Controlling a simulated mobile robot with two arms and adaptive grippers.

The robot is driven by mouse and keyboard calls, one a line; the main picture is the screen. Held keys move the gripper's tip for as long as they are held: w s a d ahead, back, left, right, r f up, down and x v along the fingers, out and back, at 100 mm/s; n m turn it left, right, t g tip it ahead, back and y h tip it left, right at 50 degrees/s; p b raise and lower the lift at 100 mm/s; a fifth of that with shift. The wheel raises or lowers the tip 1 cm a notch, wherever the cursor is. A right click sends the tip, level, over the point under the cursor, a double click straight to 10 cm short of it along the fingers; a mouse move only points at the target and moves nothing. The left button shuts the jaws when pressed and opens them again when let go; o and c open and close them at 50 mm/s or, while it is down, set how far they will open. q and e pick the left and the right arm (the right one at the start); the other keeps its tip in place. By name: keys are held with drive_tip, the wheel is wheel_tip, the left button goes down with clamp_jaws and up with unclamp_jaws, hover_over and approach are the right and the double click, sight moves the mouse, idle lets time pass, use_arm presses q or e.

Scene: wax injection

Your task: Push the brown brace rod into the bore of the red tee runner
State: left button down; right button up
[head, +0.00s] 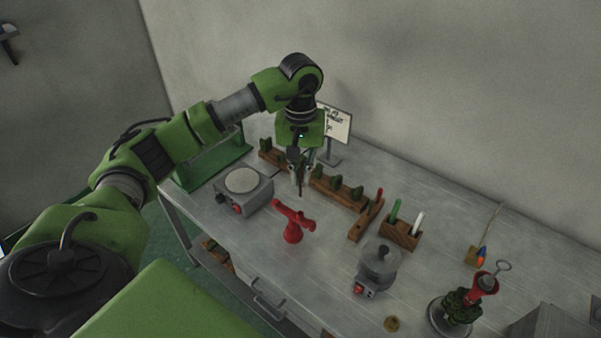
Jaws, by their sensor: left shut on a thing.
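My left gripper (300,174) points down above the table, behind the tee runner in this view. It is shut on a thin dark brown rod, the brace rod (301,189), whose lower end hangs below the fingers. The rod looks apart from the tee runner. The bore of the tee runner is too small to make out. My right gripper is not in view.
A wooden rack (343,191) with green pieces stands behind. A hot plate (241,181) is to the left. A grey pot (378,262) and a wooden block with pens (401,235) are to the right. A stand with red and green parts (456,310) is at the far right.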

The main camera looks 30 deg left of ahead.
sight(300, 191)
use_arm(q)
drive_tip(key=shift+f+b, duration=0.15)
drive_tip(key=shift+b, duration=0.2)
drive_tip(key=shift+f+b, duration=2.3)
drive_tip(key=shift+f, duration=0.45)
drive_tip(key=shift+b, duration=0.6)
drive_tip(key=shift+f+b, duration=1.4)
drive_tip(key=shift+f, duration=0.15)
drive_tip(key=c, duration=2)
unclamp_jaws()
drive_tip(key=shift+c, duration=0.2)
wheel_tip(300, 191, up, 12)
